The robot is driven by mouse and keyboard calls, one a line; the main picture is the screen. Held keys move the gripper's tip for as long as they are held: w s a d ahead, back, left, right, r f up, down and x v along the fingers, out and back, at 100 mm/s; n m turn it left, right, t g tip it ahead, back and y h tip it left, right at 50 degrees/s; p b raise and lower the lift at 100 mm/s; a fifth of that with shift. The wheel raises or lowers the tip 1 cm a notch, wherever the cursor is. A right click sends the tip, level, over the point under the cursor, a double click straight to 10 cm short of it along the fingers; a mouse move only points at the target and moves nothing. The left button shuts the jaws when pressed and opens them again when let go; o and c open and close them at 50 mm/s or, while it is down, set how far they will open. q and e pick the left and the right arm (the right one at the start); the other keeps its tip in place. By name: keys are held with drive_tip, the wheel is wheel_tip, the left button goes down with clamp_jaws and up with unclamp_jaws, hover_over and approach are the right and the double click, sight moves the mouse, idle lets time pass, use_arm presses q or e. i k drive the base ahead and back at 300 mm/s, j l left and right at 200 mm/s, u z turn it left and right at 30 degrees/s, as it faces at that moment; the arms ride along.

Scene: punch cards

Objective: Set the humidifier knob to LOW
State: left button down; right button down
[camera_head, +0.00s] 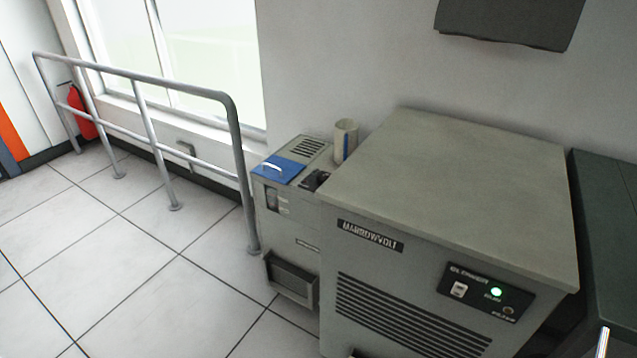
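A narrow grey-beige unit (296,234), which looks like the humidifier, stands against the wall left of a larger cabinet. Its top has a blue lid (277,171) with a pale handle, and a slotted vent behind it. A dark knob-like control (315,180) sits on the top near the cabinet's side. It is too small to read its setting or any label.
The large cabinet (455,185) labelled MARROWVOLT has a panel with a switch and green light. A pale cylinder (345,138) stands behind the unit. A metal railing (150,120) runs along the window. Tiled floor in front is clear. A dark green surface (608,220) is at right.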

sight(320, 179)
drive_tip(key=i+j, duration=0.15)
drive_tip(key=j, duration=0.3)
drive_tip(key=i+j+z, duration=0.1)
drive_tip(key=j, duration=0.35)
drive_tip(key=i+j, duration=0.15)
drive_tip(key=j, duration=0.35)
drive_tip(key=i+j, duration=0.15)
drive_tip(key=j, duration=0.15)
drive_tip(key=i+j+z, duration=0.15)
drive_tip(key=j, duration=0.4)
drive_tip(key=i+z, duration=0.05)
drive_tip(key=i, duration=0.05)
